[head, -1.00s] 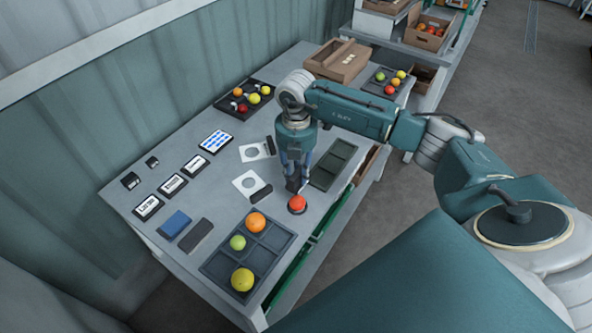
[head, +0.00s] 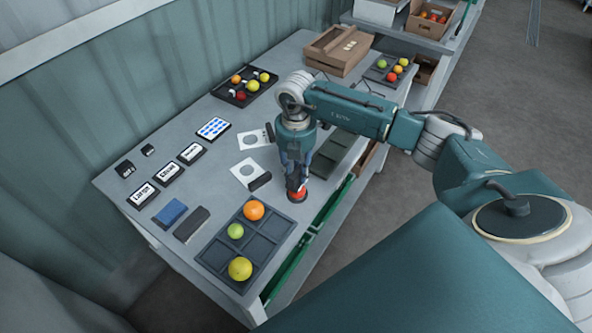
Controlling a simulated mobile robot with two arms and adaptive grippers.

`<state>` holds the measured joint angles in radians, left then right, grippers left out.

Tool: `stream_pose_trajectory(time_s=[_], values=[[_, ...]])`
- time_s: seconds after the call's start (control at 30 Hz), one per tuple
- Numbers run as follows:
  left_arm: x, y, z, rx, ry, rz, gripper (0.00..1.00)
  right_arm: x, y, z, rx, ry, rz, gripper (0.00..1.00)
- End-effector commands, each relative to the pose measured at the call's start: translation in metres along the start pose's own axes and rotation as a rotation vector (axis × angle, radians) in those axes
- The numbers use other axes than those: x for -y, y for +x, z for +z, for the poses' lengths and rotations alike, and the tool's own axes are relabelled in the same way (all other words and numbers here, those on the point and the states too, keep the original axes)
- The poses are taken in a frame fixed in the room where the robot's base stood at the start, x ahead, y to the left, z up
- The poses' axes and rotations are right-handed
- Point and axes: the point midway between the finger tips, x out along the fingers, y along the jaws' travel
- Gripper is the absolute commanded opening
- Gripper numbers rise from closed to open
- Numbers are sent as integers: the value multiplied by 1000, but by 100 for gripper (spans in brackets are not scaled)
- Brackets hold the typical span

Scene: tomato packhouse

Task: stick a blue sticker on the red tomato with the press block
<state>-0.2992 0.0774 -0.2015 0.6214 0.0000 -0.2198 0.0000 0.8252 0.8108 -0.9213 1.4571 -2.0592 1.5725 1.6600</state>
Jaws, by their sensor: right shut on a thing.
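The red tomato (head: 301,194) sits on a small dark round stand near the table's front edge, partly hidden by my right gripper. My right gripper (head: 295,178) points down right above the tomato, shut on a small dark block, the press block (head: 291,184). The block is at the tomato's top; I cannot tell whether it touches, and its underside is hidden. A white sheet with blue stickers (head: 213,128) lies farther back left on the table. My left gripper is not in view.
A compartment tray (head: 264,251) with an orange and two green or yellow tomatoes stands at the front. White cards (head: 246,172) with dark blocks lie left of the gripper. An empty dark green tray (head: 338,150) is behind it. A wooden crate (head: 337,52) stands at the back.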

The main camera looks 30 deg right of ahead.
Motion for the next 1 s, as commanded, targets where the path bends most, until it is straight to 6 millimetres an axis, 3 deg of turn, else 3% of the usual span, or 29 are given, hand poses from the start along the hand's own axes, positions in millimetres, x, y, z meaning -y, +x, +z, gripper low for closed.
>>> stream_pose_trajectory(time_s=[1.0], values=[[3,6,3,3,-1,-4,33,0,8,0,0,0,0,7]])
